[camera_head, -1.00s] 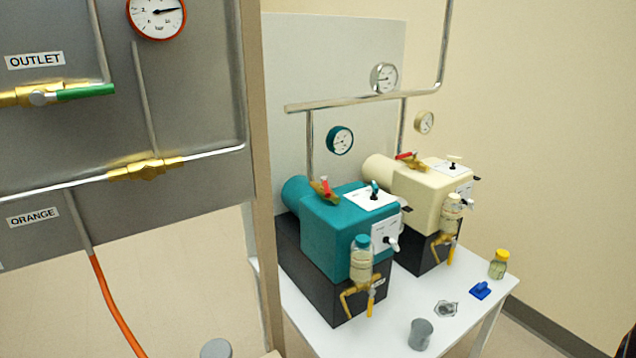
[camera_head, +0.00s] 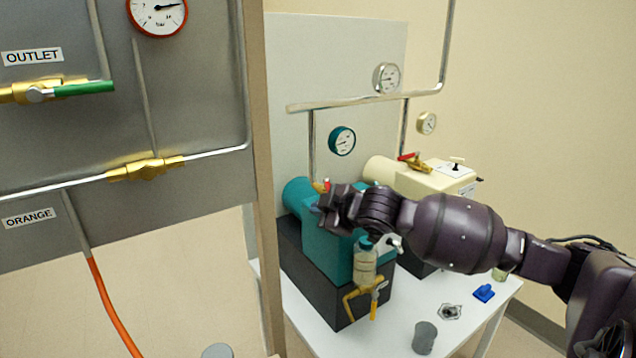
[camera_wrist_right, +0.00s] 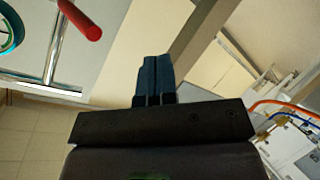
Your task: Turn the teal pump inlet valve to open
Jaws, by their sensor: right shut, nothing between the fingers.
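The teal pump (camera_head: 318,245) stands on a dark base on the white table. Its brass valve with a red handle (camera_head: 326,185) sits on top at the left and is partly hidden by my right gripper. In the right wrist view a red handle (camera_wrist_right: 80,20) shows at the upper left, apart from the fingers. My right gripper (camera_head: 315,209) is at the pump's top, just in front of the valve; whether it touches is unclear. In the wrist view its blue fingers (camera_wrist_right: 153,78) are shut together, with nothing between them. My left gripper is not in view.
The cream pump (camera_head: 425,182) stands behind my right arm. A bottle (camera_head: 365,265) with a yellow-handled tap hangs on the teal pump's front. A grey cup (camera_head: 424,338) and a blue item (camera_head: 484,293) are on the table. A grey panel (camera_head: 100,190) with a tan edge post stands at left.

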